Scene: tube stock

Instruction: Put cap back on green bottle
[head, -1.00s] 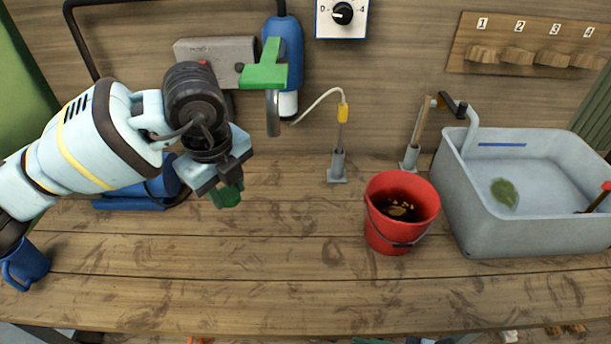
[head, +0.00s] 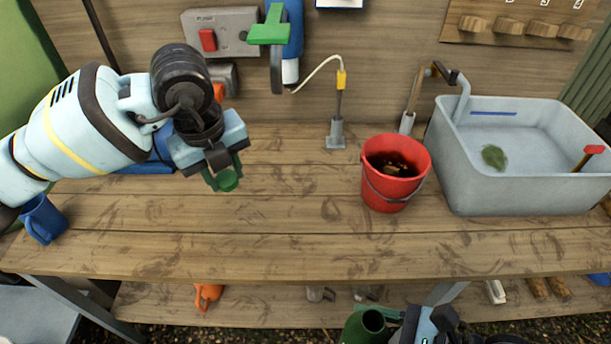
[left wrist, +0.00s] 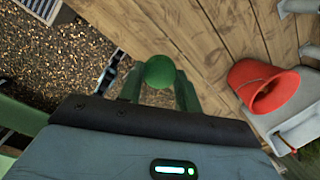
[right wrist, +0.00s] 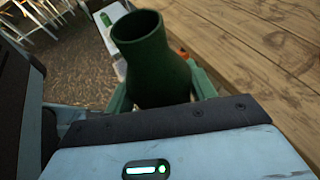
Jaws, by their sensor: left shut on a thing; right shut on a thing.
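The green cap (head: 228,180) is held by my left gripper (head: 222,177), which is shut on it above the left part of the bench. The round cap also shows between the fingers in the left wrist view (left wrist: 159,72). The dark green bottle (head: 366,328) is at the bottom edge of the head view, its open mouth facing up. My right gripper (head: 392,318) is shut on the bottle, in front of the bench. In the right wrist view the uncapped bottle (right wrist: 150,60) stands between the fingers, somewhat tilted. Cap and bottle are well apart.
A red bucket (head: 376,186) stands on the bench (head: 290,230), with a grey sink (head: 520,190) to its right. A blue mug (head: 42,218) is at the left end. An orange thing (head: 207,295) lies on the lower shelf. The bench's middle is clear.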

